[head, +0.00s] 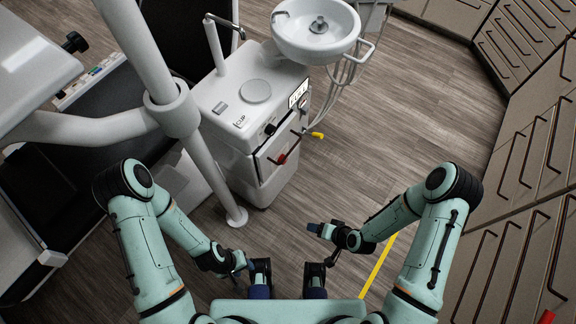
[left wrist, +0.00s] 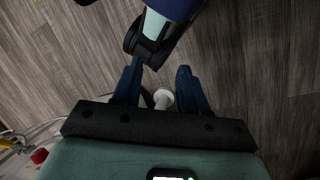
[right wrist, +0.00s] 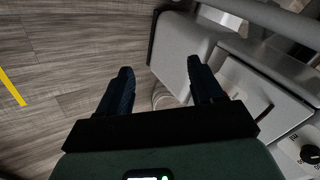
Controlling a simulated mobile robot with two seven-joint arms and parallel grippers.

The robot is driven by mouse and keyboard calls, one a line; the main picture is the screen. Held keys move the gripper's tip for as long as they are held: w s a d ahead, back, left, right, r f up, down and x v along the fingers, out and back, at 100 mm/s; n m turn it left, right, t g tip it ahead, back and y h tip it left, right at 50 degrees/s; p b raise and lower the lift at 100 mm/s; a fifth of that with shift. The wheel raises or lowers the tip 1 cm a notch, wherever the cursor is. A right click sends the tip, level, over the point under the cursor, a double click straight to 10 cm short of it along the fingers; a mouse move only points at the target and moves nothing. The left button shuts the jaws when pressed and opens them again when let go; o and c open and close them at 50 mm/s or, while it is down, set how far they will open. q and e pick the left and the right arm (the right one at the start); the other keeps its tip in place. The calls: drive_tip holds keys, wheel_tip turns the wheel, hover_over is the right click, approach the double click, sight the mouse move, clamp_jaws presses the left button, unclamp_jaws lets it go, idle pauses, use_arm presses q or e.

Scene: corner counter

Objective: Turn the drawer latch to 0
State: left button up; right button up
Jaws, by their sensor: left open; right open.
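The white dental unit's drawer front (head: 285,147) faces me in the head view. A red-tipped lever (head: 281,158) sits on the drawer front, and a black knob (head: 270,129) is at its upper left. The knob, with markings around it, also shows in the right wrist view (right wrist: 311,154). I cannot tell for sure which is the drawer latch, and its setting is too small to read. My left gripper (head: 240,264) is open and empty, low and in front of the unit. My right gripper (head: 320,229) is open and empty, apart from the unit.
A yellow-tipped lever (head: 317,135) and hoses stick out at the unit's right side. A white basin (head: 316,28) is on top. A white pole (head: 205,175) stands left of the unit. Drawer cabinets (head: 530,150) line the right. The wooden floor between is clear.

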drive_tip(key=w+f+n+t+y+b, duration=0.1)
drive_tip(key=w+f+t+y+b, duration=0.1)
drive_tip(key=w+t+b, duration=0.45)
drive_tip(key=w+f+n+t+y+b, duration=0.15)
drive_tip(key=w+b, duration=0.25)
drive_tip(key=w, duration=0.5)
use_arm(q)
drive_tip(key=w+a+f+t+y+b, duration=0.1)
drive_tip(key=w+a+f+b, duration=0.15)
drive_tip(key=f, duration=0.75)
drive_tip(key=w+a+f+y+b, duration=0.1)
drive_tip(key=w+f+b, duration=0.2)
drive_tip(key=f, duration=0.6)
drive_tip(key=s+f+n+g+b, duration=0.1)
drive_tip(key=s+f+b, duration=0.1)
drive_tip(key=s, duration=0.4)
drive_tip(key=shift+s+a+f+g+h, duration=0.15)
drive_tip(key=shift+a+f+g+h, duration=0.1)
drive_tip(key=shift+f+g+h, duration=0.25)
use_arm(e)
drive_tip(key=w+a+r+n+g+y, duration=0.1)
drive_tip(key=w+a+n+y, duration=0.4)
drive_tip(key=w+a, duration=0.6)
drive_tip(key=shift+w+r+n, duration=0.2)
drive_tip(key=shift+n, duration=0.15)
use_arm(q)
drive_tip(key=shift+f, duration=0.1)
use_arm(e)
drive_tip(key=shift+a+y, duration=0.1)
drive_tip(key=shift+y, duration=0.15)
